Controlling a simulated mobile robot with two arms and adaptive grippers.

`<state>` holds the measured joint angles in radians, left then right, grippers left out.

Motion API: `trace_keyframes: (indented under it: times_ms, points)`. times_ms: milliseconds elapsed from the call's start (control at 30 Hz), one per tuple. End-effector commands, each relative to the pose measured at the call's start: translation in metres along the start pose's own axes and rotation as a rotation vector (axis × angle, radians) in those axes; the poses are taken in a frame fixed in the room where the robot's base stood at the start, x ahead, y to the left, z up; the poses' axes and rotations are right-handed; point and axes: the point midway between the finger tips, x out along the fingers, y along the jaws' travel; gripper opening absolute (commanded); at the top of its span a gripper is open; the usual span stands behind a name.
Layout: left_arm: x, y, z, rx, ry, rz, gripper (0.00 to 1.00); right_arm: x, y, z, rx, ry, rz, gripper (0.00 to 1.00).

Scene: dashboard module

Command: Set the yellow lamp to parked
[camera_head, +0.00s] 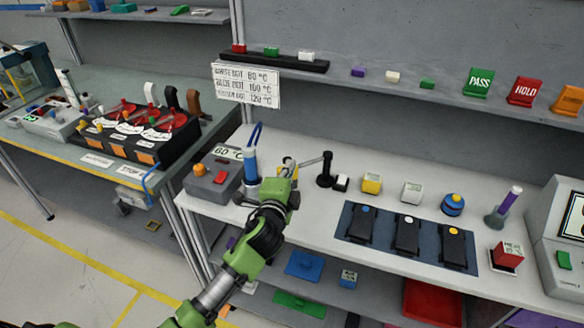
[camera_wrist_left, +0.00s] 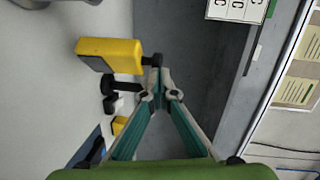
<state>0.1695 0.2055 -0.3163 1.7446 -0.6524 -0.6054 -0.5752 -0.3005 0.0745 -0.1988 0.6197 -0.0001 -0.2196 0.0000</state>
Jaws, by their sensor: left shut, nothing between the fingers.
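A small lamp with a black stand (camera_head: 325,172) is on the light workbench. Its thin arm reaches left to a yellow head (camera_head: 287,163), partly hidden behind my left gripper (camera_head: 289,180). In the left wrist view, the yellow head (camera_wrist_left: 112,55) is a box shape with a black part at its right end. The closed fingertips of my left gripper (camera_wrist_left: 158,84) are close to that black part, with nothing between them. I cannot tell whether they touch it. My right gripper is not in view.
A blue mat (camera_head: 347,221) with black devices lies on the bench front. A grey box with a red button (camera_head: 213,181) and a blue tool (camera_head: 250,165) are left of the lamp. A yellow cube (camera_head: 372,184) is to its right. A shelf (camera_head: 430,92) runs above.

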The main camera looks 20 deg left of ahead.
Motion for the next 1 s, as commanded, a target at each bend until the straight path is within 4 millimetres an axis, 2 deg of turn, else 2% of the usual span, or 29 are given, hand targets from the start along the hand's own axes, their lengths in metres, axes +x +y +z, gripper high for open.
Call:
trace_keyframes:
  times_ms: [267, 500, 1000]
  points:
    - [0.007, -0.005, 0.010, 0.014, 0.068, 0.009, 0.00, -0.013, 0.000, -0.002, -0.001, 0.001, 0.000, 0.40]
    - [0.024, -0.009, 0.027, 0.031, 0.206, 0.026, 0.00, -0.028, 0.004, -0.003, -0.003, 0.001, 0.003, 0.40]
    - [0.064, -0.013, 0.050, 0.025, 0.200, 0.025, 0.00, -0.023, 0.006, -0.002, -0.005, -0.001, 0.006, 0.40]
